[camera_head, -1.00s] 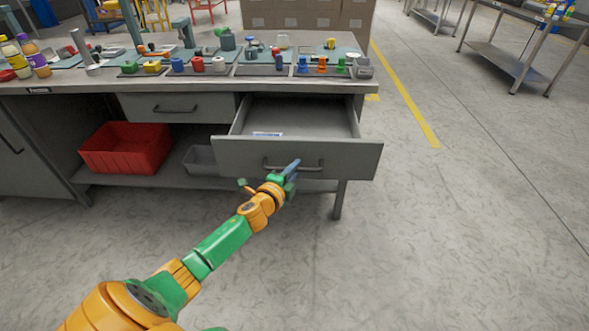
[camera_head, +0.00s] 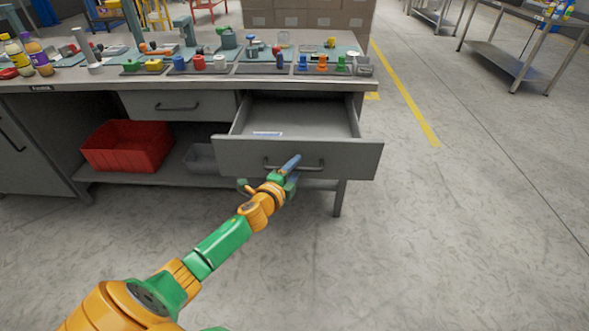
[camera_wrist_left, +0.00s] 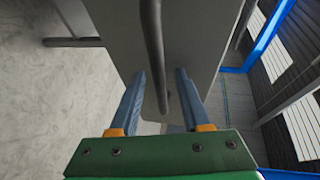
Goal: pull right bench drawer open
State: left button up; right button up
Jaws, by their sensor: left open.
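The right bench drawer (camera_head: 340,160) is pulled out from the bench, its inside showing from above with a small pale label or item in it. Its dark bar handle (camera_head: 312,168) is on the front panel. My right gripper is not in view.
The bench top (camera_head: 215,84) carries many small parts and bottles. A closed drawer (camera_head: 150,106) is to the left. A red bin (camera_head: 125,148) and a grey bin (camera_head: 202,158) sit on the lower shelf. The floor to the right is clear.

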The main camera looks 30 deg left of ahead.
pick_arm(q)
jog(key=p+v, duration=0.1)
jog(key=v, duration=0.6)
jog(key=shift+s, duration=0.1)
jog(key=s+d+f+n+g+p, duration=0.3)
jog(key=s+f+n+g+p, duration=0.45)
jog(key=s+f, duration=1)
jog(key=s+d+f+n+g+h+p, duration=0.1)
jog(key=s+d+f+n+g, duration=0.1)
jog(key=s, duration=0.8)
jog(key=s+d+f+n+g+h+p, duration=0.1)
jog(key=s+d+f+n+g+p, duration=0.1)
jog(key=s+d+f+g, duration=0.3)
jog(key=s+d+f+n, duration=0.1)
jog(key=s+d, duration=0.2)
jog(key=s, duration=0.2)
jog(key=shift+s+f, duration=0.15)
jog(key=shift+s, duration=0.1)
jog(key=shift+n, duration=0.25)
jog(key=shift+a, duration=0.15)
